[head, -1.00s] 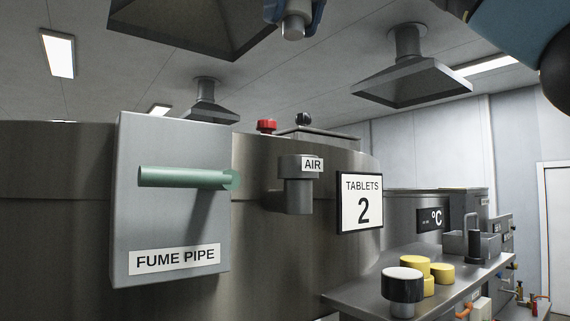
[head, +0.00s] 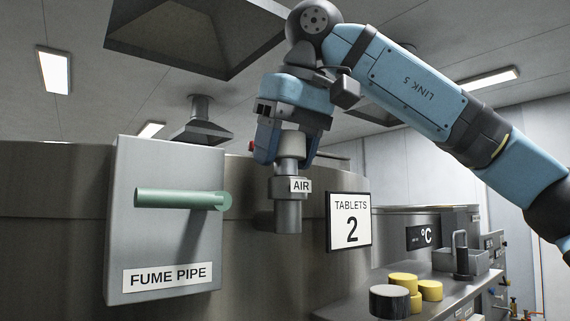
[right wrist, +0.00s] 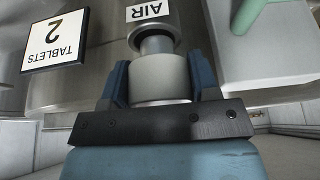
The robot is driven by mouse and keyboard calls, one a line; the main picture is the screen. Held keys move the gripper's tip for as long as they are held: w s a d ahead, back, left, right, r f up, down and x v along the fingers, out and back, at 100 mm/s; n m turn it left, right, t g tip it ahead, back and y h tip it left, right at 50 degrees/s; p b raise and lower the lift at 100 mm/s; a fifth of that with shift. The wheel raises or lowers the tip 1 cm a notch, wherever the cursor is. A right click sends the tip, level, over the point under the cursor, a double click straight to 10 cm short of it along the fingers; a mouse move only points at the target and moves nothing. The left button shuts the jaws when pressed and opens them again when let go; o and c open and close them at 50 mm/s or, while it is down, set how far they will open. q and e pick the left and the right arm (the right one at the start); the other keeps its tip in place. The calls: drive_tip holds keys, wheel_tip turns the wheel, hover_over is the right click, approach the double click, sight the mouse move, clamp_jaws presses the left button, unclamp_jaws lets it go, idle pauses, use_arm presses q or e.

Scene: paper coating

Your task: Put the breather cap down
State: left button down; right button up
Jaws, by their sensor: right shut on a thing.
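The breather cap (head: 292,143) is a pale grey stepped cylinder with a narrower lower part. My right gripper (head: 285,152) comes from above and is shut on the cap's wider part. The cap is upright, directly above the grey pipe stub (head: 288,217) labelled AIR on the steel vessel. In the right wrist view the cap (right wrist: 160,78) sits between the two blue fingers, with the AIR label (right wrist: 148,11) beyond it. The cap's lower end meets the stub's top in the picture; I cannot tell whether it is seated. My left gripper is not in view.
A grey FUME PIPE box (head: 165,230) with a green bar (head: 175,199) stands left of the stub. A TABLETS 2 sign (head: 349,222) is close on its right.

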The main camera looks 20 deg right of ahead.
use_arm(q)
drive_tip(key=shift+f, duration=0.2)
use_arm(e)
drive_tip(key=shift+w+d+f, duration=0.1)
drive_tip(key=shift+w+f, duration=0.1)
drive_tip(key=shift+f, duration=0.8)
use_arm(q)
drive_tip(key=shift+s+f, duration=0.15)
use_arm(e)
drive_tip(key=shift+s, duration=0.1)
drive_tip(key=shift+f, duration=0.2)
drive_tip(key=o, duration=0.9)
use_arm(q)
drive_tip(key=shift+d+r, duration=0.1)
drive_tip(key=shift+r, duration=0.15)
use_arm(e)
drive_tip(key=shift+o, duration=0.2)
drive_tip(key=shift+r, duration=0.1)
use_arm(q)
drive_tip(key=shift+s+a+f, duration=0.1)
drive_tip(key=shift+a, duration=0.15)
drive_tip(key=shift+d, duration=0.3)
use_arm(e)
drive_tip(key=v, duration=1.2)
